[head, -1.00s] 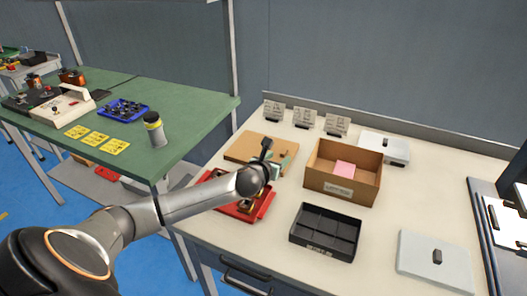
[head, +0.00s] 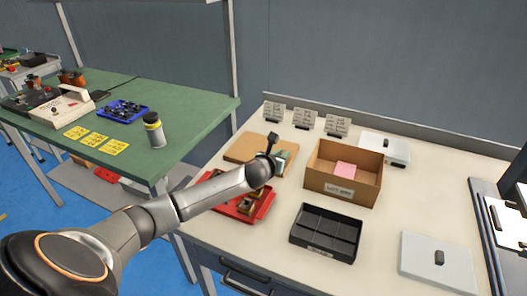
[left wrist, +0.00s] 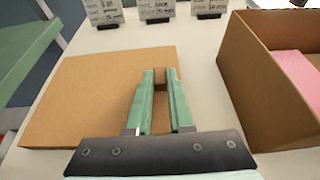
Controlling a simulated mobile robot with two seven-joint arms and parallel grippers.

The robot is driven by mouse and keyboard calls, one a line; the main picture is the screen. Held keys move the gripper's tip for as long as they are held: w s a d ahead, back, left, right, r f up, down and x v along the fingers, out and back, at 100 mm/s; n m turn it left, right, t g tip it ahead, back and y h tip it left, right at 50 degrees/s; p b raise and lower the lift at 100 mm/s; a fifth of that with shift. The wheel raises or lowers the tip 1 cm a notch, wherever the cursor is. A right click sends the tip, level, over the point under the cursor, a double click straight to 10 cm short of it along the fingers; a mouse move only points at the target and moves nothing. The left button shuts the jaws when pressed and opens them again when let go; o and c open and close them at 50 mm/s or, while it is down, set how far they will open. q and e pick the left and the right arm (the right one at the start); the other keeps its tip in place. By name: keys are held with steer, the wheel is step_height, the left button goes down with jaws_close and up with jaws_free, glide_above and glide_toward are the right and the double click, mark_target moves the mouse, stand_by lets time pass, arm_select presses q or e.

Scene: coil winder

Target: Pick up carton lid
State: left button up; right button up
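The carton lid (head: 243,147) is a flat brown cardboard panel lying on the cream bench, left of the open carton (head: 333,188). In the left wrist view the lid (left wrist: 80,100) fills the left and middle, and a small brown grip block (left wrist: 160,78) shows between my fingertips. My left gripper (left wrist: 160,85) has its two green fingers apart, one on each side of the block, over the lid's right part. Whether they touch the block is not clear. In the head view my left gripper (head: 280,158) partly hides the lid. My right gripper is not in view.
The open carton, with a pink block (head: 345,169) inside, stands close on the right. A red tray (head: 262,206) lies in front, partly under my arm. A black divided tray (head: 326,232), grey lid (head: 436,260) and small signs (head: 305,118) stand around.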

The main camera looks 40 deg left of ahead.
arm_select(q)
jaws_close()
